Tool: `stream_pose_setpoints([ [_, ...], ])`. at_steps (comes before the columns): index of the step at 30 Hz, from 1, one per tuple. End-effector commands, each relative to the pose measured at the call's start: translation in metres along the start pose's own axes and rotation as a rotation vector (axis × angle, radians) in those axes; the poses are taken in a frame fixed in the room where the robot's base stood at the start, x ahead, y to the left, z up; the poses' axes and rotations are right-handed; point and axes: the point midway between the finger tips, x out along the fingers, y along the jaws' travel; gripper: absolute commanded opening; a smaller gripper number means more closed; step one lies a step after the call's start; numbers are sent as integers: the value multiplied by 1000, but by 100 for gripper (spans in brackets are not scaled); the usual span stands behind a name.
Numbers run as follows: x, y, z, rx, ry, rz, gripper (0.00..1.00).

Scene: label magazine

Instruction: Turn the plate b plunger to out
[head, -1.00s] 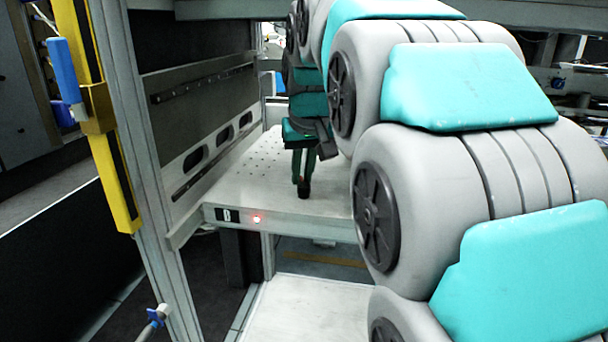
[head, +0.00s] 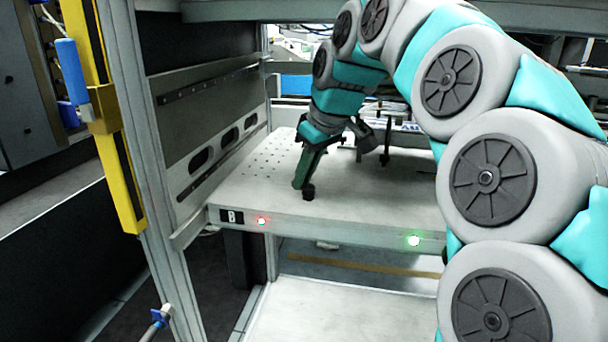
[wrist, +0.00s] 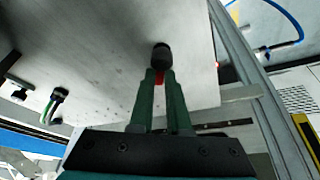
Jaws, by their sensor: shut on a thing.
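Plate B (head: 395,205) is a pale horizontal plate with a "B" label (head: 232,216) on its front edge. The plunger is a small black knob (head: 308,192) near the plate's front left. It also shows in the wrist view (wrist: 161,56), with a bit of red (wrist: 159,77) beside it, between my fingers. My gripper (head: 303,183) has green fingers and reaches down to the knob at a slant. In the wrist view my fingertips (wrist: 160,73) are closed in at the plunger. The fingers partly hide the plunger, and its turned position cannot be told.
Dark upright parts (head: 386,140) stand farther back on the plate. A metal post (head: 150,150) and a yellow rail (head: 105,130) rise at the left.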

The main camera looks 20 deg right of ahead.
Motion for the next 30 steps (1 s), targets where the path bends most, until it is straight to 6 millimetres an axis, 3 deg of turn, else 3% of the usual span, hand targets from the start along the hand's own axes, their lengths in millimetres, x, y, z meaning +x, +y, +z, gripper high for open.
stream_pose_setpoints([
  [13, -1, 1, 1, -8, -2, 1, 0],
  [14, -1, 1, 1, -7, -2, 1, 17],
  [21, 0, 1, 1, -7, -1, -1, 44],
  [30, -1, 0, 0, -7, -1, -1, 45],
])
